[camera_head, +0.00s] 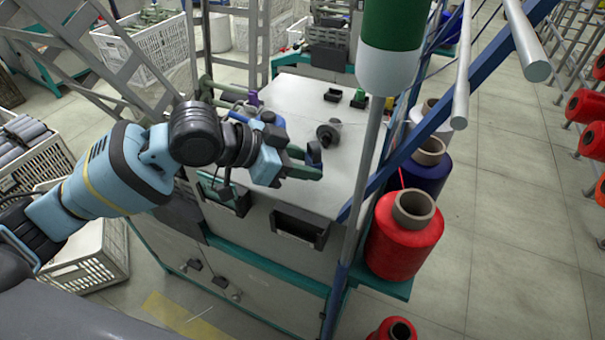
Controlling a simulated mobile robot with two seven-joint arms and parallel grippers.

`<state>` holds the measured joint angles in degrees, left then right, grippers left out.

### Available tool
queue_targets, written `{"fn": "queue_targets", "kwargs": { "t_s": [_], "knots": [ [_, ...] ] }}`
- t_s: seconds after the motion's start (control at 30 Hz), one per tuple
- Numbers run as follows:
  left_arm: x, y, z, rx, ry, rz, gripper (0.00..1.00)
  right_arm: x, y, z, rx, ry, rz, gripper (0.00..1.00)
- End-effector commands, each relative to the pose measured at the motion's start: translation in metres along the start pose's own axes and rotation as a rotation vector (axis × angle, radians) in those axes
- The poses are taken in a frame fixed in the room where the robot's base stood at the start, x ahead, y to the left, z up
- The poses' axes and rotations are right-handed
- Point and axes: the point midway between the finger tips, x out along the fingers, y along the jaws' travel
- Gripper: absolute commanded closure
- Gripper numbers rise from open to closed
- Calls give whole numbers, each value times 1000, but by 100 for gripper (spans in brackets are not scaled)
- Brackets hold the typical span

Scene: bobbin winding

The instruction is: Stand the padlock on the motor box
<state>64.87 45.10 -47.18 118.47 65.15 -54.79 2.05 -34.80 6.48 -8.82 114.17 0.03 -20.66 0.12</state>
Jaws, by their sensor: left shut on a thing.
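The motor box (354,157) is a grey cabinet with a pale flat top in the middle of the view. My left gripper (312,164) reaches in from the left and is shut on a small dark thing over the front part of the box top. This seems to be the padlock (314,153), largely hidden by the fingers. I cannot tell whether it touches the top. My right gripper is not in view.
A dark round part with a grey cylinder (328,132) sits on the box top beyond my gripper. Small black and green parts (358,98) lie farther back. A blue slanted post (390,150) and a red thread cone (404,240) stand at the right.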

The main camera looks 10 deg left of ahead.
Motion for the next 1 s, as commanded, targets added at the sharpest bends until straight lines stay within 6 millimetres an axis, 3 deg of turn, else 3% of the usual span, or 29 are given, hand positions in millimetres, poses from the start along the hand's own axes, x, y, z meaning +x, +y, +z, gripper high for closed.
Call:
{"fn": "queue_targets", "kwargs": {
  "t_s": [0.23, 0.73, 0.77, 0.9, 1.0],
  "knots": [
    [18, 0, 27, -4, -4, 1, 90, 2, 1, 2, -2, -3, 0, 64],
    [22, 0, 32, -1, -2, 1, 90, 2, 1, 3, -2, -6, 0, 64],
    [22, 0, 33, -1, -2, 1, 61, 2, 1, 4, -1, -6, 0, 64],
    [22, 0, 32, -1, -2, 1, 43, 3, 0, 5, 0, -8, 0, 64],
    [22, 0, 32, -1, -2, 1, 40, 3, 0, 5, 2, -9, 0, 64]
  ]
}}
